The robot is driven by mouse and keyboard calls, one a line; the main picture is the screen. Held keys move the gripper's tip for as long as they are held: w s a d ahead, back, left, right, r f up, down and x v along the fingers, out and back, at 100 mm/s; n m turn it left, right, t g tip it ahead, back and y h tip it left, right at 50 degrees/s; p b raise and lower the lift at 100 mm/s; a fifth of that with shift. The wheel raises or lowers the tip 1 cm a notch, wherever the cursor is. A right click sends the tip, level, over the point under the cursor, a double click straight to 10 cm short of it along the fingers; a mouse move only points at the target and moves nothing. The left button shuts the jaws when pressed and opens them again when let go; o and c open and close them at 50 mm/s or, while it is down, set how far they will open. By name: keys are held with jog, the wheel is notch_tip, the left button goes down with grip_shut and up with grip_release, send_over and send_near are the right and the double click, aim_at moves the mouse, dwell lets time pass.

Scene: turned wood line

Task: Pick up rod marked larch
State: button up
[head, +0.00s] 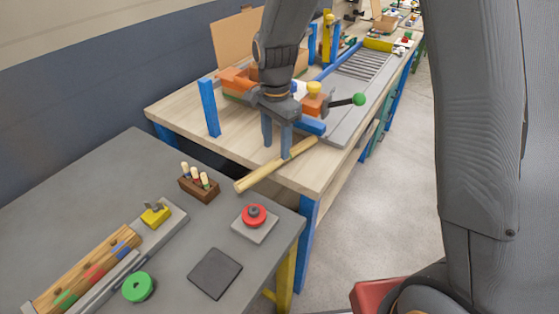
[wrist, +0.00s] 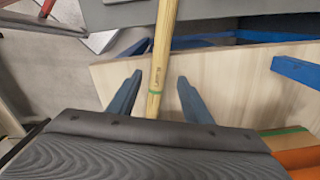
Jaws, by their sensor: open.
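A long pale wooden rod (head: 262,174) lies on the light wood bench, and its near left end reaches past the bench's front edge in the head view. In the wrist view the rod (wrist: 164,40) runs down between the fingers, with a green band and small dark lettering too small to read surely. My gripper (head: 277,151) points down over the rod with its fingers apart. In the wrist view my gripper (wrist: 157,98) has one blue-grey finger on each side of the rod, with gaps. The rod's lower end is hidden by the gripper body.
The light wood bench (head: 180,110) carries a blue post (head: 208,107), an orange clamp (head: 238,80) and a green-knobbed lever (head: 358,99) near the arm. The grey table (head: 110,185) in front holds a red knob (head: 254,215) and a small peg block (head: 199,188).

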aim_at(278, 159)
jog(key=shift+d+f+p, duration=0.15)
jog(key=shift+f+p, duration=0.3)
jog(key=shift+f, duration=0.8)
jog(key=shift+d+f+p, duration=0.1)
jog(key=shift+f+p, duration=0.35)
jog(key=shift+f, duration=0.8)
jog(key=shift+c, duration=0.4)
grip_shut()
